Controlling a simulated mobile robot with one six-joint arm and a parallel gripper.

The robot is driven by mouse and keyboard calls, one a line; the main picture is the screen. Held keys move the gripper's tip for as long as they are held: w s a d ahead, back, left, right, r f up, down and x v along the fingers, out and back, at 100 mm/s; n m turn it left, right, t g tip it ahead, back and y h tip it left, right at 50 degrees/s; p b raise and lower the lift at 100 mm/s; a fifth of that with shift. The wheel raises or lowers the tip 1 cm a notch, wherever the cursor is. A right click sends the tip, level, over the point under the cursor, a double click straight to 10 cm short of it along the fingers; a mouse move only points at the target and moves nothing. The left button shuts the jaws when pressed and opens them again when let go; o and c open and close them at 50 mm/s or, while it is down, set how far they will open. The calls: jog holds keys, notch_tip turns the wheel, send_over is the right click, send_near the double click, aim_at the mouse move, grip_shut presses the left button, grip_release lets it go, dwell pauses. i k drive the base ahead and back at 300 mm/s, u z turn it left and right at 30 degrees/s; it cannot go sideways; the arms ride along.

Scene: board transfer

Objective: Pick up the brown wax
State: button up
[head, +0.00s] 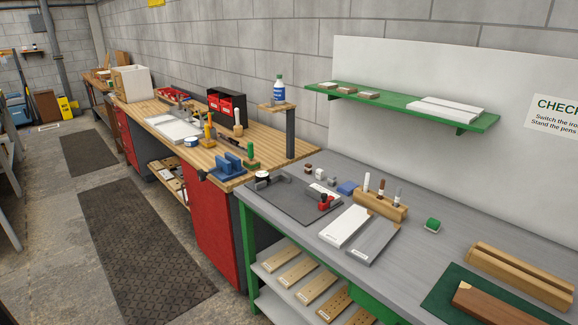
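A row of small blocks stands at the back of the grey bench, left of a blue block. One of them, which looks brown, may be the brown wax (308,169); it is too small to tell for sure. A paler block (318,175) and a grey block (332,181) stand to its right. My gripper is not in view.
A green shelf (400,104) overhangs behind.

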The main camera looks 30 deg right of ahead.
aim_at(308, 168)
jog(key=u, duration=0.4)
jog(key=i, duration=2.35)
jog(key=z, duration=0.95)
jog(key=i, duration=0.7)
